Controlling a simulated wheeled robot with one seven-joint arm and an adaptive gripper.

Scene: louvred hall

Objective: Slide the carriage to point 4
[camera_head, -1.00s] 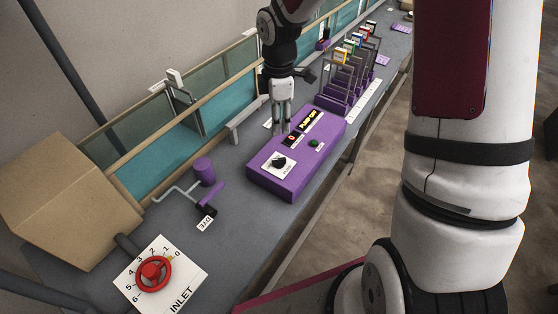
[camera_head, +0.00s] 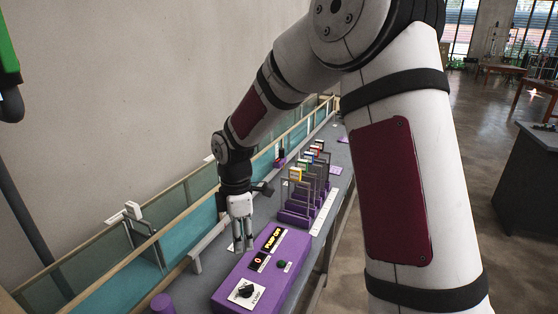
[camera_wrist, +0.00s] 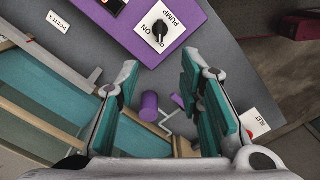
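What looks like the carriage (camera_head: 133,212), a white block on a grey frame, straddles the rails of the long teal flume (camera_head: 195,228), on the left in the head view. My gripper (camera_head: 242,245) points down, to the right of the carriage and beside the purple pump box. In the wrist view my gripper (camera_wrist: 160,75) has its teal-padded fingers apart, with nothing held between them. A POINT 1 label (camera_wrist: 58,22) lies on the grey bench at the upper left there. I see no point 4 label clearly. I cannot make out the carriage in the wrist view.
The purple pump box (camera_head: 262,272) with a black knob stands near my gripper. Several coloured tags on purple stands (camera_head: 308,190) stand farther along the bench. A grey bar (camera_head: 210,245) runs beside the flume. A purple cylinder (camera_wrist: 149,106) shows below the gripper.

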